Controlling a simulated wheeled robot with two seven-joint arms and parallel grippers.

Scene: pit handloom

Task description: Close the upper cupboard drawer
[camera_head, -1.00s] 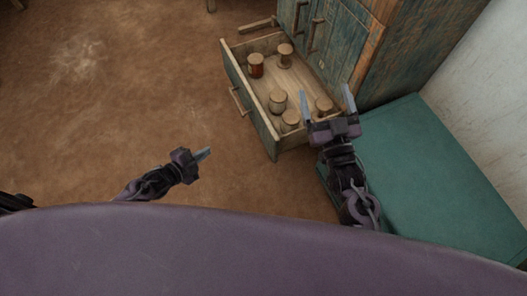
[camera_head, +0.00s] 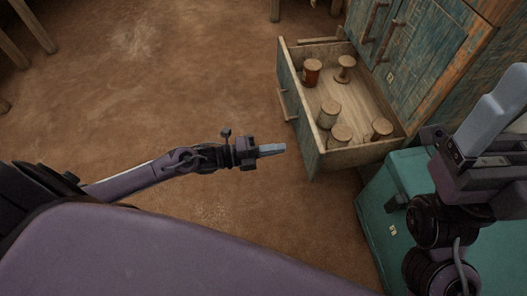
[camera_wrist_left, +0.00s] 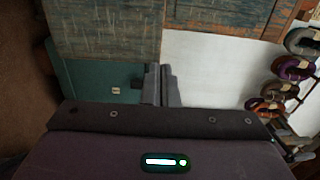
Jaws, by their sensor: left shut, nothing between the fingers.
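The cupboard (camera_head: 435,65) has worn blue-green wood doors. Its drawer (camera_head: 298,110) is pulled well out, with the handle (camera_head: 284,104) on its front panel facing left. Several spools, one of them reddish (camera_head: 312,72), stand inside. My left gripper (camera_head: 272,150) is shut and empty, in front of the drawer, a short way below and left of its front panel, apart from it. Its closed fingers also show in the left wrist view (camera_wrist_left: 161,86). My right gripper (camera_head: 500,110) is at the right edge, its fingers partly cut off; the visible finger stands away from the middle, so it appears open.
A teal chest (camera_head: 375,215) stands beside the drawer at the lower right, under my right arm. Wooden legs (camera_head: 32,25) stand at the upper left. The brown floor left of the drawer is clear. In the left wrist view, yarn skeins (camera_wrist_left: 300,40) hang at the right.

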